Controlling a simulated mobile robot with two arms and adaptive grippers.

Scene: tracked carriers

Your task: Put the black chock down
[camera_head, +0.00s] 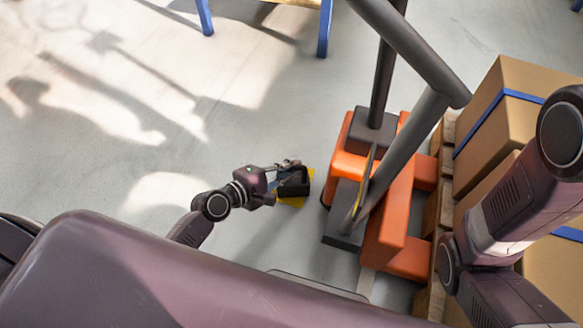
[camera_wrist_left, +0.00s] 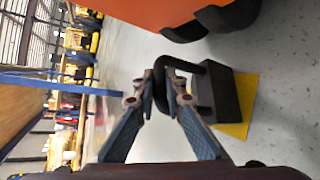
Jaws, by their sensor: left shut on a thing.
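The black chock (camera_head: 294,183) is at the end of my left arm, over a yellow patch (camera_head: 291,203) on the floor. My left gripper (camera_head: 284,170) is shut on it. In the left wrist view the fingers of my left gripper (camera_wrist_left: 165,88) close on the looped handle of the black chock (camera_wrist_left: 223,94). The yellow patch (camera_wrist_left: 248,92) shows behind the block there. I cannot tell whether the block touches the patch or hangs just above it. My right arm shows at the right, but its gripper is not in view.
An orange pallet truck (camera_head: 390,220) with a grey handle stands just right of the chock. Cardboard boxes with blue straps (camera_head: 502,115) sit on a wooden pallet beyond it. Blue legs (camera_head: 325,28) stand at the top. The floor at the left is clear.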

